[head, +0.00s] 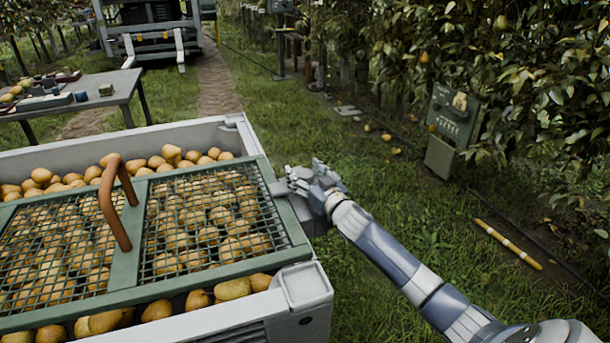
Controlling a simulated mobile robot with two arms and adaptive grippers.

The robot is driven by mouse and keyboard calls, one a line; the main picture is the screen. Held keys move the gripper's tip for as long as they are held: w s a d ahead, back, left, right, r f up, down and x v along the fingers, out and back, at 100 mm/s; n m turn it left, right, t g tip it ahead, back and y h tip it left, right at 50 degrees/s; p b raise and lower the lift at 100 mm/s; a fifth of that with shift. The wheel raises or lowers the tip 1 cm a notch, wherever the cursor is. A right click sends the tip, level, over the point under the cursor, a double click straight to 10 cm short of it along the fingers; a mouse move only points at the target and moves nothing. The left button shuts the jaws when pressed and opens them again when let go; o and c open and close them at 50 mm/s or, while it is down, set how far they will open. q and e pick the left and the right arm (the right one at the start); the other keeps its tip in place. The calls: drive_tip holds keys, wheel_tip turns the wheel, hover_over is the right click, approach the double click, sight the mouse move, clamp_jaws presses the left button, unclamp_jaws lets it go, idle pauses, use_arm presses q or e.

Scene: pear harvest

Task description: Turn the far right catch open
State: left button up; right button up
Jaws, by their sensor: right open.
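A large grey crate (305,288) full of pears fills the lower left of the head view. A green-framed mesh lid (285,217) with a brown arched handle (112,205) lies over the pears. A small grey catch (281,188) shows at the lid's right edge, partly hidden by my right gripper. My right gripper (300,181) is open at that edge, with its fingers pointing left at the catch. I cannot tell whether they touch it. My left gripper is not in view.
A grey table (115,85) with several small items stands at the upper left. A control box (452,118) stands by the pear trees at right. A striped stick (507,244) and a few fallen pears lie on the grass. Open grass lies right of the crate.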

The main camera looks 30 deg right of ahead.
clamp_jaws()
drive_tip(key=shift+w+a+h, duration=0.1)
drive_tip(key=shift+a+h, duration=0.1)
drive_tip(key=shift+h, duration=0.1)
drive_tip(key=shift+m+h, duration=0.6)
drive_tip(key=shift+d+f+m+g+h+b, duration=0.1)
drive_tip(key=shift+m+g+h+b, duration=0.6)
drive_tip(key=shift+h, duration=0.5)
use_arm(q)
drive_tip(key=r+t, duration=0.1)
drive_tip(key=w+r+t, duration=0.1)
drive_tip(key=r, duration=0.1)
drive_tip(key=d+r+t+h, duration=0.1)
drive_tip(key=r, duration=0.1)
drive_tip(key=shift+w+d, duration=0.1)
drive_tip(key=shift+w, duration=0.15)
use_arm(e)
drive_tip(key=shift+f, duration=0.1)
